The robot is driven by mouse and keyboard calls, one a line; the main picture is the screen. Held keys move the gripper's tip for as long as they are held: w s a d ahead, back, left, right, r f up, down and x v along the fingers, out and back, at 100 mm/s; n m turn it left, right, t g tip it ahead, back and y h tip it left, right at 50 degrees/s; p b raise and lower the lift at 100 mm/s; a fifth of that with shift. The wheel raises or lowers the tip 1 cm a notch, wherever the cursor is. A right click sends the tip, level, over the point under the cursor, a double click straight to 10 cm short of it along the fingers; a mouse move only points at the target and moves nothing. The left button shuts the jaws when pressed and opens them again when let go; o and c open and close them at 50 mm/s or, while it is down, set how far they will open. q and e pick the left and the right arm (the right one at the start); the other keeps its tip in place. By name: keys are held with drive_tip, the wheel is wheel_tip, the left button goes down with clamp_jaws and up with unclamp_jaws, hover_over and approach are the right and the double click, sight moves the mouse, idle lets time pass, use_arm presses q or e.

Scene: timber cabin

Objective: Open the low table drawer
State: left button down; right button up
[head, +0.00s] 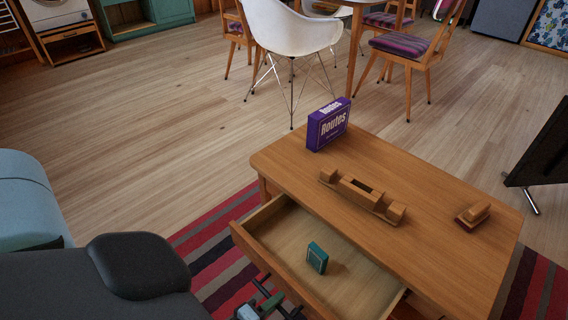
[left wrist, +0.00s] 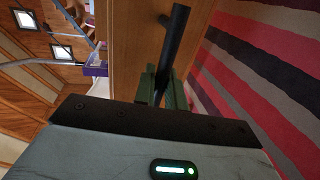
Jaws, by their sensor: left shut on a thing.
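The low wooden table (head: 420,205) stands on a striped rug. Its drawer (head: 262,216) is pulled out toward me, showing a pale inside. A small teal box (head: 317,258) stands in the drawer. My left gripper (head: 270,306) is at the drawer's front, partly cut off by the bottom edge. In the left wrist view its green fingers (left wrist: 163,88) are shut on the dark bar handle (left wrist: 176,38) of the wooden drawer front (left wrist: 132,42). My right gripper is not in view.
On the tabletop are a purple box (head: 328,125), a wooden block set (head: 362,194) and a small wooden piece (head: 474,215). A blue seat (head: 30,200) is at left, a dark panel (head: 540,155) at right. Chairs stand behind; open floor lies between.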

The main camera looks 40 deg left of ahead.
use_arm(q)
drive_tip(key=shift+v, duration=0.85)
drive_tip(key=shift+f, duration=0.2)
drive_tip(key=c, duration=1.6)
unclamp_jaws()
drive_tip(key=shift+o, duration=0.2)
drive_tip(key=p+v, duration=0.2)
drive_tip(key=v, duration=0.6)
